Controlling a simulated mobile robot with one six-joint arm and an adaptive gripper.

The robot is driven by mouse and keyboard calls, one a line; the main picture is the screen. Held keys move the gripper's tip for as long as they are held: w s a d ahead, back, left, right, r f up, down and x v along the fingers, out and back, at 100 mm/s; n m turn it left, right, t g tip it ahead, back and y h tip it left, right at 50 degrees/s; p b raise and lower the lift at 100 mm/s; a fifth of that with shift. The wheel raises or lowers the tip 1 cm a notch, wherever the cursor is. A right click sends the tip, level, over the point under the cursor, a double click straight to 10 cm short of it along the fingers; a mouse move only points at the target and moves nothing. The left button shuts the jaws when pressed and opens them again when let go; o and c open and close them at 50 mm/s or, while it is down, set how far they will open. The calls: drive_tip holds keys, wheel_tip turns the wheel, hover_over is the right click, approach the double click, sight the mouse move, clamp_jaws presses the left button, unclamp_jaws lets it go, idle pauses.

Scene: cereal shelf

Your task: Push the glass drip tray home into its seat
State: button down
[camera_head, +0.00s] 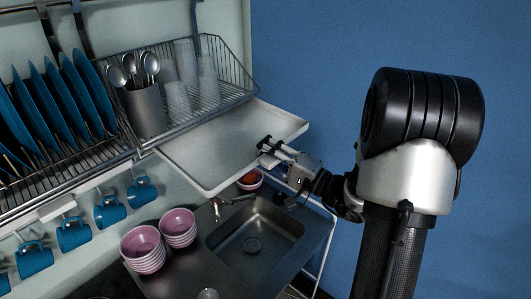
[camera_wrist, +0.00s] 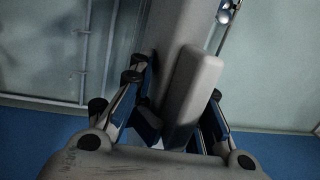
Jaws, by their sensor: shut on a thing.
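The glass drip tray (camera_head: 225,140) is a pale, shallow tray with a raised rim. It sticks out below the glass section of the wire rack, in the middle of the head view. My gripper (camera_head: 267,147) is at the tray's right-hand edge, shut on it. In the wrist view, my gripper (camera_wrist: 178,105) has a pale grey bar-like part of the tray (camera_wrist: 193,85) between its fingers. The tray's far-left side and its seat under the rack are hidden by the rack.
The wire rack (camera_head: 232,72) above holds clear glasses (camera_head: 185,75), a cutlery cup (camera_head: 146,110) and blue plates (camera_head: 62,95). Blue mugs (camera_head: 110,210) hang below. Pink bowls (camera_head: 143,247) stand beside the sink (camera_head: 255,238). Another bowl (camera_head: 250,180) sits under the tray.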

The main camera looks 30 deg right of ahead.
sight(218, 127)
drive_tip(key=shift+w+a+f, duration=0.1)
drive_tip(key=shift+w+f, duration=0.05)
drive_tip(key=shift+w, duration=0.35)
drive_tip(key=shift+s, duration=0.25)
drive_tip(key=shift+w+a, duration=0.1)
drive_tip(key=shift+w, duration=0.35)
drive_tip(key=shift+w+b, duration=0.15)
drive_tip(key=shift+b, duration=0.15)
drive_tip(key=shift+w+a, duration=0.25)
drive_tip(key=shift+w, duration=0.2)
drive_tip(key=shift+w+d+f+b+x, duration=0.3)
drive_tip(key=shift+b+x, duration=0.6)
drive_tip(key=shift+x, duration=1.3)
drive_tip(key=shift+w+d+f+b+x, duration=0.15)
drive_tip(key=shift+f+b+x, duration=0.5)
drive_tip(key=shift+x, duration=1.6)
drive_tip(key=shift+w+d+f+b+x, duration=0.1)
drive_tip(key=shift+d+b+x, duration=0.15)
drive_tip(key=shift+b+x, duration=1.45)
drive_tip(key=shift+w+a+r+p, duration=0.1)
drive_tip(key=shift+w+a+p, duration=0.1)
drive_tip(key=shift+w+p, duration=0.1)
drive_tip(key=shift+s, duration=0.2)
drive_tip(key=shift+b+v, duration=0.4)
drive_tip(key=shift+v, duration=0.4)
